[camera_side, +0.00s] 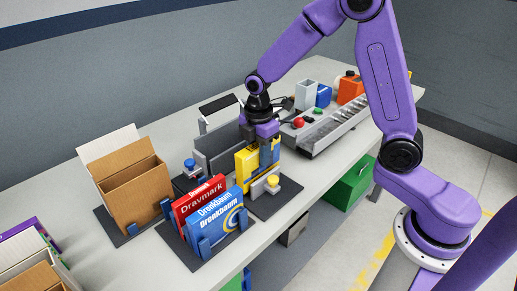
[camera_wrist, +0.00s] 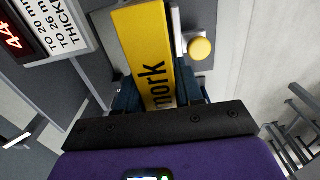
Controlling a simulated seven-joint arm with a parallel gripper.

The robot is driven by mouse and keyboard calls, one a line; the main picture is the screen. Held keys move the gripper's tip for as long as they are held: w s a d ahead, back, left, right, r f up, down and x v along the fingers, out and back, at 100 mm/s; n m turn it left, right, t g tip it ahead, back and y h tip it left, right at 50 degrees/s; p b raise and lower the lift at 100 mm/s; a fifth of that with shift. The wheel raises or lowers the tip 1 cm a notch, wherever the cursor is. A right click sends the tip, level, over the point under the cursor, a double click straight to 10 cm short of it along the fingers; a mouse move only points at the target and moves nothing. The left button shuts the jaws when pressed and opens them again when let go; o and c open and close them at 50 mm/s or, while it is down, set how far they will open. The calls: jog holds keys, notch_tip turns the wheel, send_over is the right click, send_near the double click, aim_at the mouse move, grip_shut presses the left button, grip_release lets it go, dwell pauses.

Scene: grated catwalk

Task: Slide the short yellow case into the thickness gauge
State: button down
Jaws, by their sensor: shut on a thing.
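The yellow case (camera_side: 246,164) stands upright on its edge in the side view, with dark lettering on its narrow face in the wrist view (camera_wrist: 147,48). My gripper (camera_side: 262,146) is shut on it from above; its blue fingers (camera_wrist: 157,98) flank the case in the wrist view. The thickness gauge (camera_side: 214,148) has grey upright plates just left of the case. Its panel (camera_wrist: 50,28) shows a red 44 and thickness text in the wrist view. I cannot tell whether the case is between the gauge's plates or touches its base.
A yellow button (camera_side: 272,181) on a grey block is close by the case. A blue knob (camera_side: 190,164) is on the other side. Red (camera_side: 200,200) and blue (camera_side: 216,218) boxes stand in front. Open cardboard boxes (camera_side: 134,188) are left; a metal tray (camera_side: 335,125) is behind.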

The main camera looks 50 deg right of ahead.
jog(key=shift+f, duration=1.2)
jog(key=shift+c, duration=1.2)
grip_release()
jog(key=shift+r, duration=0.1)
jog(key=shift+r, duration=3.9)
